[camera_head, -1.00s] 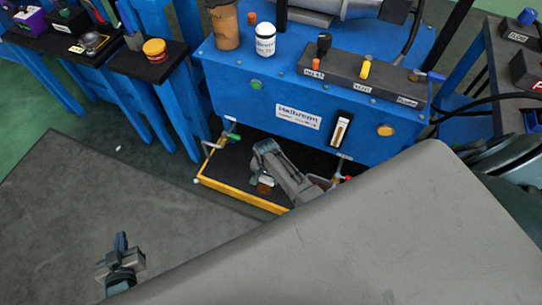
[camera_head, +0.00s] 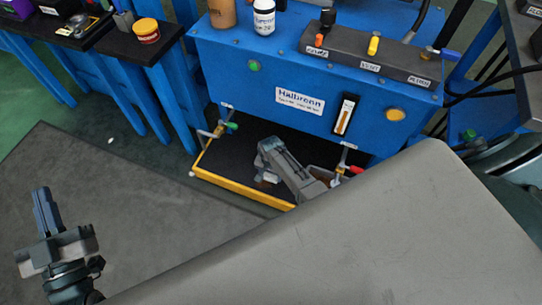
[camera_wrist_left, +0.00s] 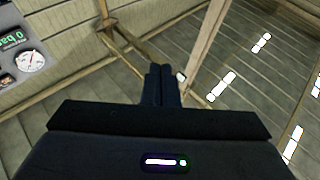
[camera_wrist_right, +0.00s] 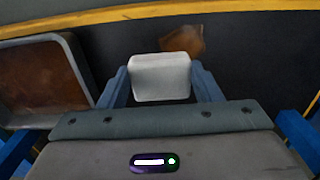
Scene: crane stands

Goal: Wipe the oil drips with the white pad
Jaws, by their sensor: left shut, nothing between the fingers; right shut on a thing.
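My right gripper (camera_head: 268,176) is shut on the white pad (camera_wrist_right: 160,77). It reaches low over the black, yellow-rimmed tray (camera_head: 240,188) under the blue machine. In the right wrist view a brown oil drip (camera_wrist_right: 187,38) shows on the dark tray floor just beyond the pad, partly hidden by it. I cannot tell whether the pad touches the floor. My left gripper (camera_head: 43,210) is shut and empty, pointing up over the grey mat at the left; its closed fingers also show in the left wrist view (camera_wrist_left: 161,85).
The blue machine (camera_head: 300,72) overhangs the tray. A pan with a brown bottom (camera_wrist_right: 40,85) stands beside the right gripper. Small valves (camera_head: 222,128) stick out at the tray's corners. Side stands (camera_head: 130,75) are at the left. The grey mat (camera_head: 130,215) is clear.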

